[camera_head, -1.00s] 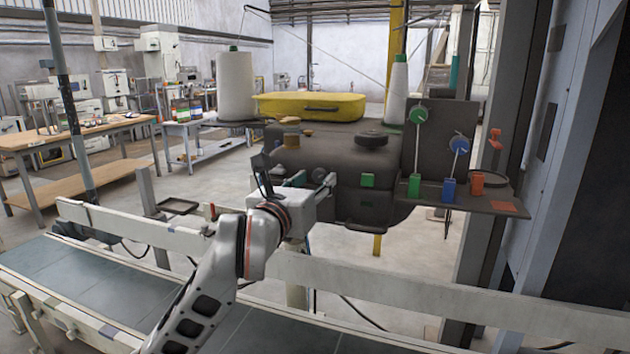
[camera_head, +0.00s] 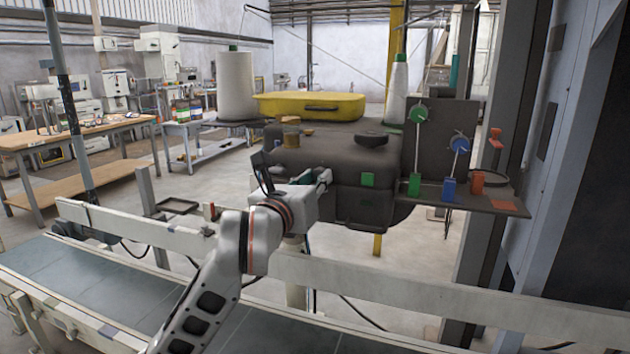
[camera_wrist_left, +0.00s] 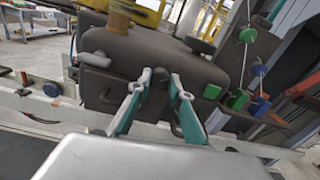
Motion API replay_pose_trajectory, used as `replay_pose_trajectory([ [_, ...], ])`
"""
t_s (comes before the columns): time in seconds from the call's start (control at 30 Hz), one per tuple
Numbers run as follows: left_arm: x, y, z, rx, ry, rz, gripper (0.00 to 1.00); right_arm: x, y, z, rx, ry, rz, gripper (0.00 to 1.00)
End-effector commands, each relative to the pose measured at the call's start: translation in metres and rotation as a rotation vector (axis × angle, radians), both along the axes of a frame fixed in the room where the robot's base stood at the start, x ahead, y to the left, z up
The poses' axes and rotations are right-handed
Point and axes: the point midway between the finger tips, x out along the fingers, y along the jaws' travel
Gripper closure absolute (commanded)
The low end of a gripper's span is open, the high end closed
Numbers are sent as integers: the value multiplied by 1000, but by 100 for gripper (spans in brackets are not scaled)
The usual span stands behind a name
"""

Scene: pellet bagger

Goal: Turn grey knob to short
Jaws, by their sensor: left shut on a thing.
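The grey knob (camera_wrist_left: 159,78) is a dark round piece on the front of the dark machine (camera_head: 340,165). In the left wrist view it sits between the fingertips of my left gripper (camera_wrist_left: 160,84). The teal-grey fingers are closed on it from both sides. In the head view my left gripper (camera_head: 324,177) reaches to the machine's front and hides the knob. No setting marks can be read. My right gripper is not in view.
Green (camera_head: 414,185), blue (camera_head: 448,189) and red (camera_head: 477,183) blocks stand on a shelf at the right. A conveyor rail (camera_head: 400,290) runs below.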

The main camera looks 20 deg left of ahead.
Motion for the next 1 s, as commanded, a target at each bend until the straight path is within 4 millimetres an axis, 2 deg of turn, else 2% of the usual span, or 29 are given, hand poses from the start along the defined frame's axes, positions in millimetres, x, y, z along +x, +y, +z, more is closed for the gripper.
replay_pose_trajectory([
  [0.5, 1, -1, -5, -431, 17, 0, 100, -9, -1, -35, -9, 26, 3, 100],
  [1.0, 1, -1, -5, -843, 31, 1, 100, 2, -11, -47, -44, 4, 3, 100],
])
